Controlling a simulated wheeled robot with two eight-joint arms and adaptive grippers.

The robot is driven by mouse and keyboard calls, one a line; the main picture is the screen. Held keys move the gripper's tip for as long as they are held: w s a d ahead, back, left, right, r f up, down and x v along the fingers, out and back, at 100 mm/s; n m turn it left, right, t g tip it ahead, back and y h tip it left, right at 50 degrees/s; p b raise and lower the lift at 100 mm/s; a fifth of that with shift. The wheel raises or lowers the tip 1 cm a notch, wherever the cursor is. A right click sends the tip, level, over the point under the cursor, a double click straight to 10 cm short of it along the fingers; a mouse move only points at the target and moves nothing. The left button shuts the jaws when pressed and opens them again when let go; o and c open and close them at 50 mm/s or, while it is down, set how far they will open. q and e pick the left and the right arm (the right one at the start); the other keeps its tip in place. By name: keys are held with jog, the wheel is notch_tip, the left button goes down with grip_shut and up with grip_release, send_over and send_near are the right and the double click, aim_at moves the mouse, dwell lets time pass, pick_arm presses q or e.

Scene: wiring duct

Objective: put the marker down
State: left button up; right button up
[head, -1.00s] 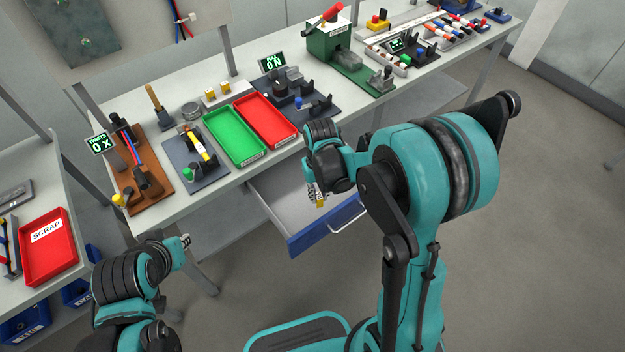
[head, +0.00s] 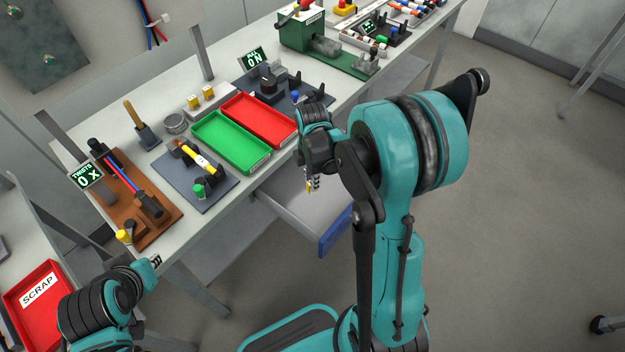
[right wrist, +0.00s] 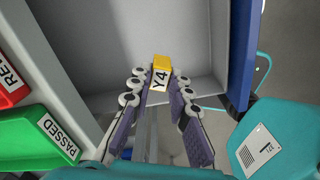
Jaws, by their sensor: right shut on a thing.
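The marker, a small yellow block with a white Y4 label (right wrist: 160,78), is between the fingertips of my right gripper (right wrist: 155,92). In the head view my right gripper (head: 312,183) hangs over the open drawer (head: 285,192), with a bit of yellow at its tips. The wrist view shows the marker against the drawer's pale inside (right wrist: 115,45); I cannot tell its height above the drawer floor. My left gripper (head: 155,262) is at the lower left, off the table's front edge; its fingers are too small to read.
A green tray (head: 230,142) labelled PASSED and a red tray (head: 260,120) lie on the table behind the drawer. A stand with yellow blocks (head: 207,93) is behind them. The drawer's blue front (head: 335,231) faces the open floor. A red SCRAP tray (head: 40,297) is at left.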

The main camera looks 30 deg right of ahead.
jog(key=f+n+b, duration=0.1)
jog(key=f, duration=0.2)
jog(key=d+f+n+b, duration=0.1)
jog(key=f+n+b, duration=0.1)
jog(key=f, duration=0.2)
jog(key=d+f+n+b, duration=0.1)
jog(key=f+b, duration=0.1)
jog(key=f, duration=0.2)
jog(key=shift+s+d+n, duration=0.15)
jog(key=shift+n, duration=0.25)
jog(key=o, duration=0.3)
jog(key=shift+f+b, duration=0.15)
jog(key=shift+b, duration=0.2)
jog(key=o, duration=0.4)
jog(key=shift+o, duration=0.2)
